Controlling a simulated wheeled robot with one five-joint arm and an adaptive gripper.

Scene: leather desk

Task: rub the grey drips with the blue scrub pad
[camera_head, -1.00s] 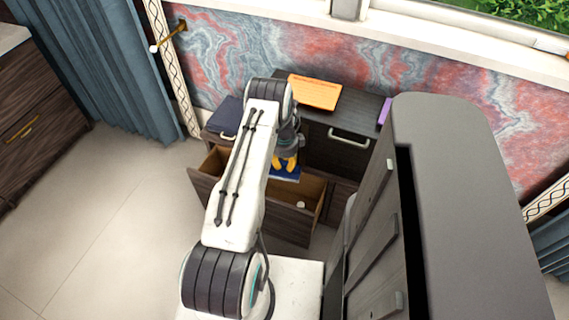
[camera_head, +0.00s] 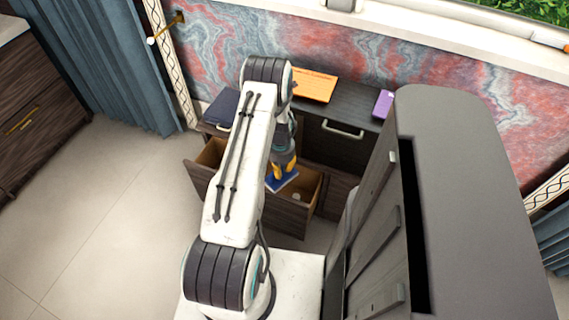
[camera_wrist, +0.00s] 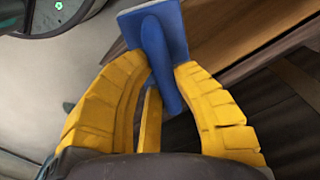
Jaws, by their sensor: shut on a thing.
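The blue scrub pad (camera_wrist: 181,28) has a flat blue plate and a blue handle. My gripper (camera_wrist: 160,66) is shut on the handle between its yellow fingers. In the head view, my gripper (camera_head: 281,168) holds the blue pad (camera_head: 286,183) over the open drawer (camera_head: 262,205) of the dark desk. I cannot tell whether the pad touches anything. I cannot make out grey drips in either view; my arm hides part of the drawer and desk.
An orange flat item (camera_head: 315,86) and a purple box (camera_head: 383,103) lie on the desk top, with a dark blue folder (camera_head: 222,108) at left. A small white item (camera_head: 296,197) is in the drawer. A tall dark cabinet (camera_head: 470,190) stands close on the right. Floor at left is clear.

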